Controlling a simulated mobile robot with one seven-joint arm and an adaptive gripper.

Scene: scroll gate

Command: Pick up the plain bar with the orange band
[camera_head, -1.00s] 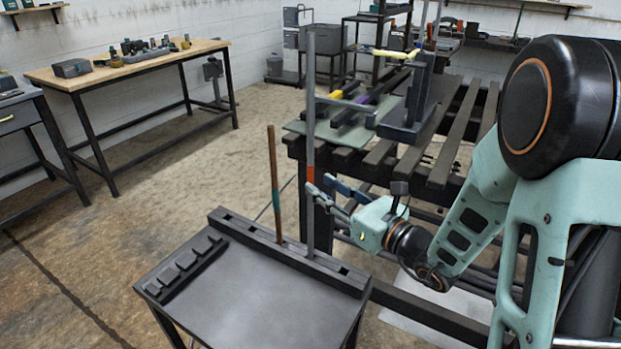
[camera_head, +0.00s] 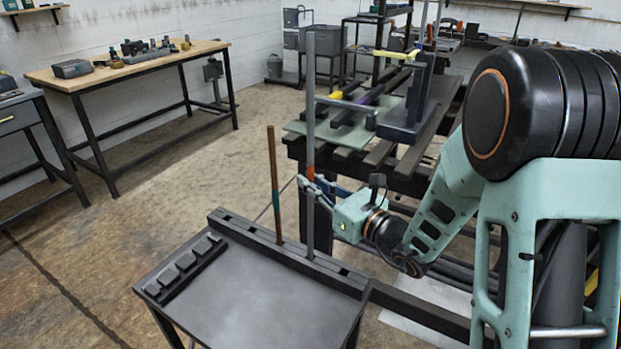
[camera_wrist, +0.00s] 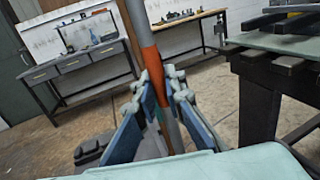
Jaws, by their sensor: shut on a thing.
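The plain grey bar with the orange band (camera_head: 310,110) stands upright in the slotted rack (camera_head: 290,255) along the back edge of the small dark table. The bar's lower end is hidden in the rack. A brown bar with a teal band (camera_head: 273,175) stands upright to the left in the same rack.
A slatted bench (camera_head: 375,160) with a dark upright stand (camera_head: 415,100) and several bars on it lies behind my gripper. A wooden-topped workbench (camera_head: 130,66) stands at the back left. The small table's top (camera_head: 255,305) is mostly bare. Floor between is open.

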